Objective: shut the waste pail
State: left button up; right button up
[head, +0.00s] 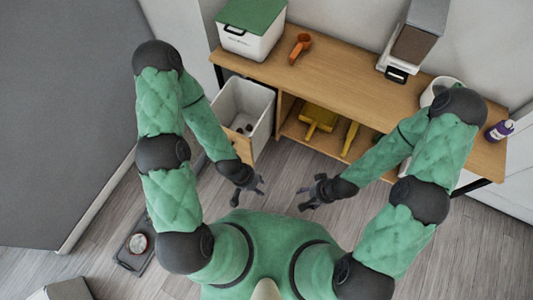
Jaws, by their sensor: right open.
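The waste pail (257,99) is a grey-white open-topped bin pulled out from under the left end of the wooden counter. Its wooden front panel (243,147) faces me, and a few small dark items lie inside. My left gripper (263,190) is open and empty, just in front of the panel and apart from it. Part of the panel is hidden by my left forearm. My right gripper (301,198) is open and empty, to the right of the left one, over the floor.
The wooden counter (340,78) holds a white box with a green lid (252,28), an orange scoop (300,48), a grey-and-white appliance (412,45) and a purple bottle (499,130). Yellow tools (318,118) lie on the shelf below. A dark scale-like object (137,246) lies at lower left.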

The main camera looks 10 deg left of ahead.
aim_at(242, 102)
jog(key=u, duration=0.95)
jog(key=i+l+u, duration=0.15)
jog(key=l, duration=0.2)
jog(key=i+l+u, duration=0.1)
jog(key=l, duration=0.2)
jog(key=l+u, duration=0.15)
jog(key=l, duration=0.25)
jog(key=i, duration=0.05)
